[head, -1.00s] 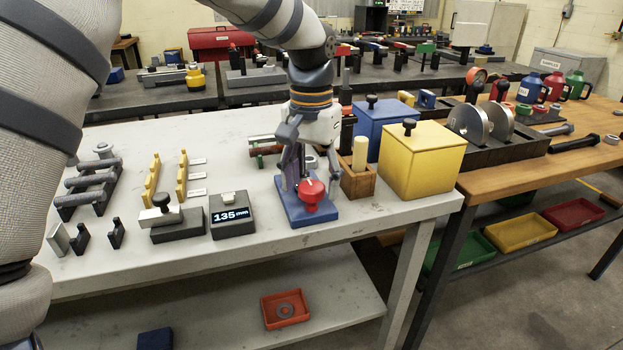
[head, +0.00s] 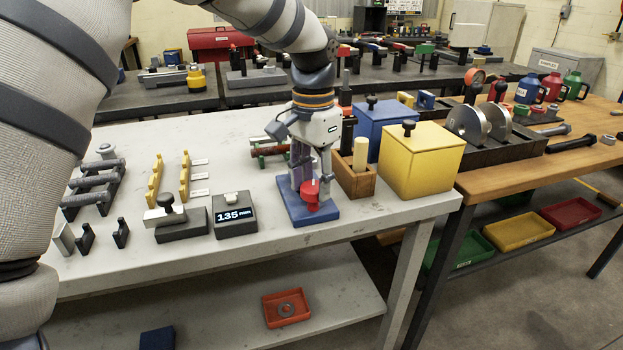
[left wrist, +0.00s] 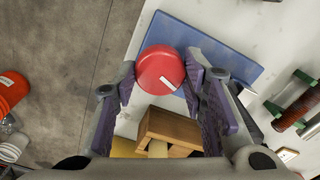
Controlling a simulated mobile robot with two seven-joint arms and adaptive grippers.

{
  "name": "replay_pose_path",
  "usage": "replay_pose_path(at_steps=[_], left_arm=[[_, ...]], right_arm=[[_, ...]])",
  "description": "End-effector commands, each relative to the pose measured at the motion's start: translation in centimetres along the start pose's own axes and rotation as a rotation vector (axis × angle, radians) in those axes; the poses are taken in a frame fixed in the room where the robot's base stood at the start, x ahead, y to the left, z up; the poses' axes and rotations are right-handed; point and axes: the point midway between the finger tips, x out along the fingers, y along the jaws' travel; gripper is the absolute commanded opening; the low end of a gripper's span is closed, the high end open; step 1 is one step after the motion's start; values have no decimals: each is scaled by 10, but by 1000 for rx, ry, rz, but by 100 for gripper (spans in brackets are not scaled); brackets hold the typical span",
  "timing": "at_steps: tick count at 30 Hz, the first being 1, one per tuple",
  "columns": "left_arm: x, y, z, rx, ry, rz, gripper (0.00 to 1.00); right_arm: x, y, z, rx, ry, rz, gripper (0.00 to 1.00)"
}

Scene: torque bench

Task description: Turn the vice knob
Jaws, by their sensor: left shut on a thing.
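The vice knob is a round red knob (head: 312,201) on a vice with a flat blue base (head: 297,216), near the front edge of the pale bench. My left gripper (head: 311,184) reaches down over it and is shut on it. In the left wrist view the red knob (left wrist: 160,72) sits between the fingertips, one on each side, with a small white mark on its face. The blue base (left wrist: 225,50) lies behind it there. The fingers partly hide the vice body in the head view. My right gripper is not in view.
A wooden box (head: 354,178) with upright handles stands close right of the vice, with a yellow box (head: 420,165) and a blue box (head: 385,128) beyond. A block with a "135 mm" display (head: 234,215) stands to the left. Bare bench lies along the front edge.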

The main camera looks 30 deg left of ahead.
Motion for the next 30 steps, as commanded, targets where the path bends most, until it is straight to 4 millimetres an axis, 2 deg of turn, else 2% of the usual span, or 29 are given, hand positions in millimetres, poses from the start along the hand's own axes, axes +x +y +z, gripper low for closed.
replay_pose_path(at_steps=[15, 30], left_arm=[[1, 0, -1, 456, 1, 2, 11], [1, 0, 0, 674, -1, 2, 11]], right_arm=[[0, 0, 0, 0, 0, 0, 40], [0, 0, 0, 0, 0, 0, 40]])
